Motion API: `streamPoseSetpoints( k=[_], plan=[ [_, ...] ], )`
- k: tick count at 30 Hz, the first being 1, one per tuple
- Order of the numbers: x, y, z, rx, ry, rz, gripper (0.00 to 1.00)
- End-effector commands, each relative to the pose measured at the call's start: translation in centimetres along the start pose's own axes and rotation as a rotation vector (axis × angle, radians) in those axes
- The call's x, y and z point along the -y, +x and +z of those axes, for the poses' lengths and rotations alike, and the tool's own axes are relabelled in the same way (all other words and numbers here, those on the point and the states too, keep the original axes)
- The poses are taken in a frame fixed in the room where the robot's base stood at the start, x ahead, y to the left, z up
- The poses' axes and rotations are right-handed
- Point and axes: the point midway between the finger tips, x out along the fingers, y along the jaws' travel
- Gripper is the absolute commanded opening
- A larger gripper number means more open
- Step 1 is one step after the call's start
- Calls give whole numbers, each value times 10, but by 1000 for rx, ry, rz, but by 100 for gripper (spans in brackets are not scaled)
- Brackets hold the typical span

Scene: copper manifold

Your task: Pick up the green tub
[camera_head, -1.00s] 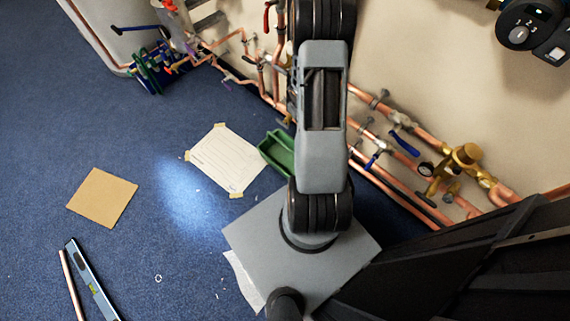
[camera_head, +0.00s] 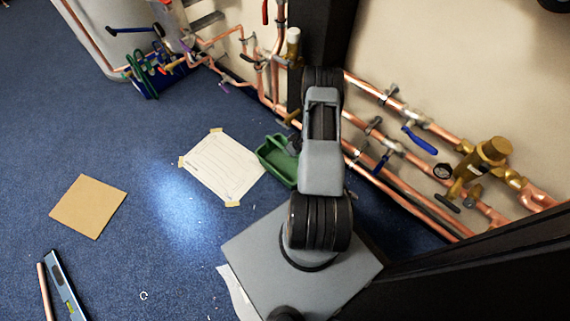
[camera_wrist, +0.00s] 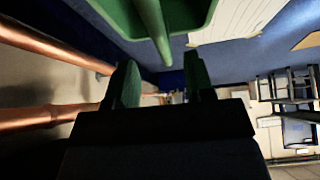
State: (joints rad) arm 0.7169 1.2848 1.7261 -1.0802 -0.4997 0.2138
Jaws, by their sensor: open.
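The green tub (camera_head: 272,155) stands on the blue floor in the head view, just right of the taped paper; my arm hides its right part. In the wrist view the tub (camera_wrist: 196,14) fills the top middle, very close. Its green bar-like handle (camera_wrist: 152,25) points down toward the gap between my fingers. My gripper (camera_wrist: 161,75) is open, with one finger on each side of that line and nothing clearly held. I cannot tell whether the handle end is between the fingertips or only in front of them.
Copper pipes (camera_head: 400,170) with valves run along the wall right of the tub, and also show close at left in the wrist view (camera_wrist: 40,118).

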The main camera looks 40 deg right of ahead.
Motion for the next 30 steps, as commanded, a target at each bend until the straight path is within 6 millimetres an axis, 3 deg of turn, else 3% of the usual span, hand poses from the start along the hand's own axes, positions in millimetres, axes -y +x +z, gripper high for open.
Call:
streamPoseSetpoints(
  k=[8,18,28,30],
  plan=[
    [0,18,1,1,0,0,49],
    [1,60,2,2,-1,-1,49],
    [1,64,0,2,1,0,49],
    [1,64,0,2,1,0,44]
  ],
)
